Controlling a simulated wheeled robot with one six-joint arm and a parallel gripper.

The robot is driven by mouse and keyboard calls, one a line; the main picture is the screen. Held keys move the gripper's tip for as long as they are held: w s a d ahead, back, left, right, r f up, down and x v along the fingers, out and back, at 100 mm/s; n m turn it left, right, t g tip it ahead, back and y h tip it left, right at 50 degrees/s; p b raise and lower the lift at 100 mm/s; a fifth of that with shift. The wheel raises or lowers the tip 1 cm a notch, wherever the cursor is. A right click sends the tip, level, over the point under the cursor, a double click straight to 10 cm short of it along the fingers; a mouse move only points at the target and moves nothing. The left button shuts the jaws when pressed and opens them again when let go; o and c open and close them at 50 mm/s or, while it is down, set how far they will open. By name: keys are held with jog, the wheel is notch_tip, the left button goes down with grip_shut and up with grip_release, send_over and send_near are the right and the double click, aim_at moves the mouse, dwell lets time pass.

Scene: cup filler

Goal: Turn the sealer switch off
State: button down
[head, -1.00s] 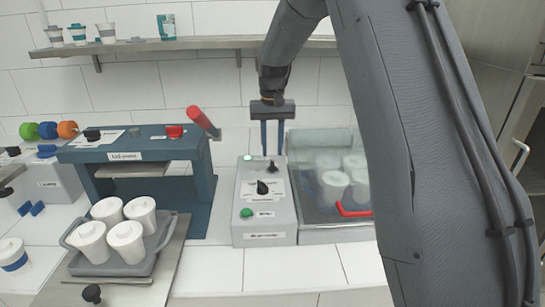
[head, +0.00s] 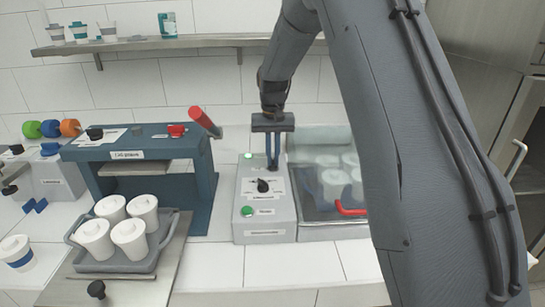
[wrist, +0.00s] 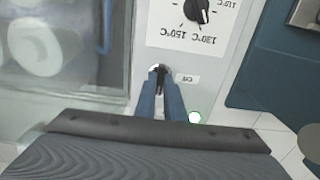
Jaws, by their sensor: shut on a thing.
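The sealer's grey control box (head: 247,228) stands on the counter in the middle of the head view, with a black dial, a green button and a small lit green lamp (head: 248,156). The lamp also shows in the wrist view (wrist: 195,117). My gripper (head: 272,166) points down at the back of the box top. In the wrist view my gripper's blue fingertips (wrist: 160,78) are shut on the small black sealer switch (wrist: 161,70). The fingers hide most of the switch. The temperature dial (wrist: 197,10) is clear of the fingers.
The clear-lidded tray (head: 325,215) with white cups and a red handle adjoins the box on the right. A blue press (head: 200,185) with a red lever stands to the left, with a grey tray of cups (head: 115,265) before it. A shelf (head: 180,43) runs along the wall behind.

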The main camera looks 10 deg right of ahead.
jog(key=shift+n, duration=0.3)
jog(key=n, duration=0.4)
jog(key=shift+n, duration=0.3)
jog(key=n, duration=0.8)
jog(key=shift+w+r+n, duration=0.1)
jog(key=shift+n, duration=2.2)
jog(key=c, duration=1.8)
grip_release()
jog(key=shift+c, duration=0.2)
